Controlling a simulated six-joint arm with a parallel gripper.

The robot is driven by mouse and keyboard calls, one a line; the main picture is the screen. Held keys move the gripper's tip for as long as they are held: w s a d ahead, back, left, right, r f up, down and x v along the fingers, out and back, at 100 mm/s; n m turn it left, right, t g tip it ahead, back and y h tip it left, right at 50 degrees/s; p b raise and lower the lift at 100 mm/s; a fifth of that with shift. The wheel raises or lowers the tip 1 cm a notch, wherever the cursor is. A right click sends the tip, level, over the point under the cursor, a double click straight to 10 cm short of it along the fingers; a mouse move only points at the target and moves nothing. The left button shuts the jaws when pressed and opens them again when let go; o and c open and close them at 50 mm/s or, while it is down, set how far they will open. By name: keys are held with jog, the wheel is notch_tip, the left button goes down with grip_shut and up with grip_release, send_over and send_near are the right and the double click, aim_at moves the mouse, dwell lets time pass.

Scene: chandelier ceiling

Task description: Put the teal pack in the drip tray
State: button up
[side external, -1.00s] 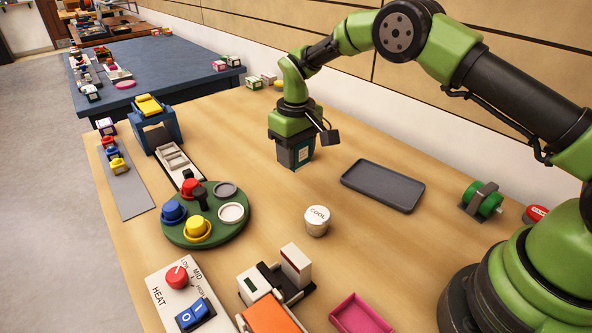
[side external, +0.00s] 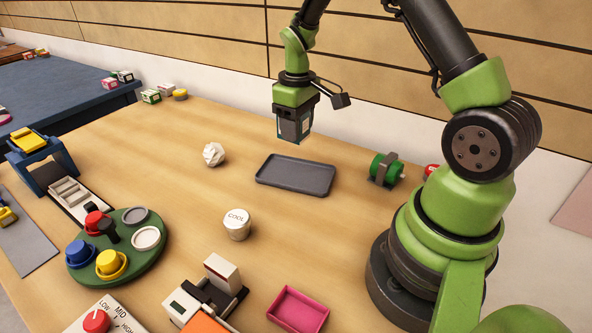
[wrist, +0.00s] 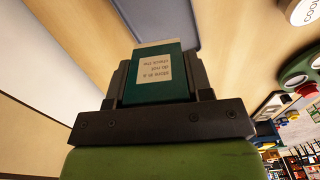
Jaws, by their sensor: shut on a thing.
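My gripper (side external: 293,136) is shut on the teal pack (side external: 304,124) and holds it above the table, just behind the drip tray's far edge. In the wrist view the pack (wrist: 150,90) sits between the two fingers, with a pale printed label facing the camera. The drip tray (side external: 296,176) is a shallow dark grey rectangle with a low rim, lying flat and empty on the wooden table. Part of the tray (wrist: 168,20) shows beyond the pack in the wrist view.
A crumpled white ball (side external: 213,154) lies left of the tray. A white "COOL" knob (side external: 237,225) and a pink tray (side external: 298,309) are in front. The table behind the tray is clear.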

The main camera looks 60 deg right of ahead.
jog(key=f, duration=1)
jog(key=shift+s+d, duration=0.1)
jog(key=shift+s, duration=0.1)
jog(key=shift+f, duration=0.1)
jog(key=o, duration=0.9)
jog(key=shift+o, duration=0.2)
notch_tip(320, 180, up, 12)
jog(key=shift+r, duration=0.15)
notch_tip(320, 180, up, 7)
jog(key=t, duration=0.2)
send_over(299, 176)
jog(key=s+a, duration=0.1)
jog(key=a, duration=0.3)
jog(key=s+a+r+m+t, duration=0.3)
jog(key=s+a+r, duration=0.4)
jog(key=s+r, duration=0.15)
jog(key=s+a+r+m+t+y, duration=0.1)
jog(key=s+a+r+t+y, duration=0.1)
jog(key=s+a, duration=0.2)
jog(key=s, duration=0.3)
jog(key=shift+a, duration=0.15)
